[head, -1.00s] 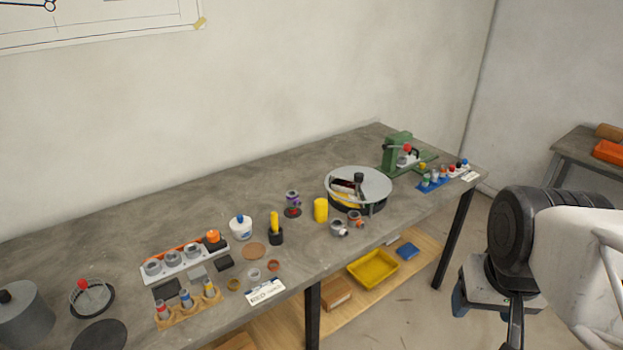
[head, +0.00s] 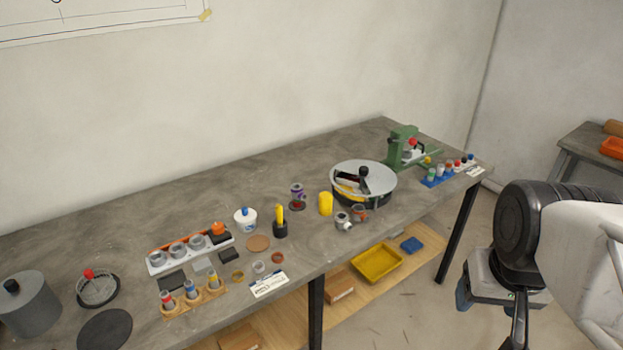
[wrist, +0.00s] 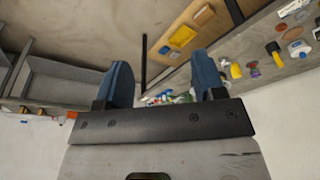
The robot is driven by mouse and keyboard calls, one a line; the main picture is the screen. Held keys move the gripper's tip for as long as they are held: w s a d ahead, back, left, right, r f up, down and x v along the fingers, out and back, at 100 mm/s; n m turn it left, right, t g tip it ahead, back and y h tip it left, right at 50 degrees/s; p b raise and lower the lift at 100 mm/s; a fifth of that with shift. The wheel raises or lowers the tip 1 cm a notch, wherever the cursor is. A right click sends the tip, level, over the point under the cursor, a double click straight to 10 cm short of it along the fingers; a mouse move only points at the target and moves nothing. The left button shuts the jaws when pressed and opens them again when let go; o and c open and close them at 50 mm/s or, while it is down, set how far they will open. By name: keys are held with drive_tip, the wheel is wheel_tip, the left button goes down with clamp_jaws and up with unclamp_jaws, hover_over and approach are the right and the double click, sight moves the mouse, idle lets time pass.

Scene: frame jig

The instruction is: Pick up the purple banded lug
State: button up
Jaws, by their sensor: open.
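The purple banded lug (head: 297,190) is a small grey piece with a purple band. It stands near the middle of the bench (head: 120,235), on or just behind a dark red round piece. In the wrist view a small purple spot (wrist: 254,71) at the upper right appears to be this lug, too small to make out well. My gripper (wrist: 165,85) is open and empty, its two blue fingers apart. In the head view it hangs at the right, off the bench front and far from the lug; only part of a blue finger shows there.
A yellow cylinder (head: 326,204) stands just right of the lug. A black cup with a yellow handle (head: 280,223) is in front-left. A round grey turntable (head: 377,178) and a green press (head: 402,147) are farther right. Bare bench lies behind the lug.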

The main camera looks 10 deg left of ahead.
drive_tip(key=shift+o, duration=1.1)
